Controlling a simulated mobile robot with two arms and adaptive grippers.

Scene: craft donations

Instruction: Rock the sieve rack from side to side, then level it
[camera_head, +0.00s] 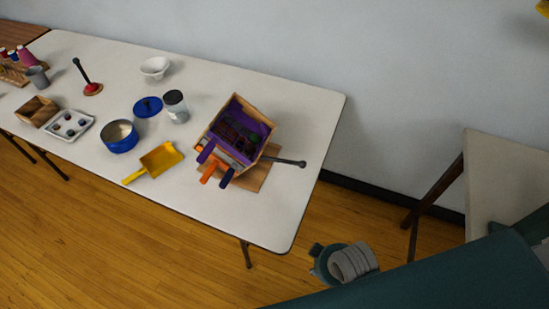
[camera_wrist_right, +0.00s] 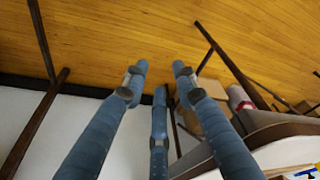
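The sieve rack (camera_head: 262,114) is a wooden-framed box with a purple inside, on a wooden board (camera_head: 259,178) near the right end of the long white table. It looks tilted, its open side facing up toward the camera. A dark rod with a round knob (camera_head: 298,163) sticks out to its right. Dark and green small pieces show inside it. My right gripper (camera_wrist_right: 160,78) shows in the right wrist view with its three blue fingers apart and nothing between them, above the floor and away from the rack. My left gripper is not in view.
Orange, purple and navy handles (camera_head: 210,172) jut from the rack's front. A yellow scoop (camera_head: 160,159), blue pot (camera_head: 119,138), blue lid (camera_head: 147,106), lidded jar (camera_head: 175,107) and white bowl (camera_head: 155,67) stand to its left. The table's right end (camera_head: 315,130) is clear.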

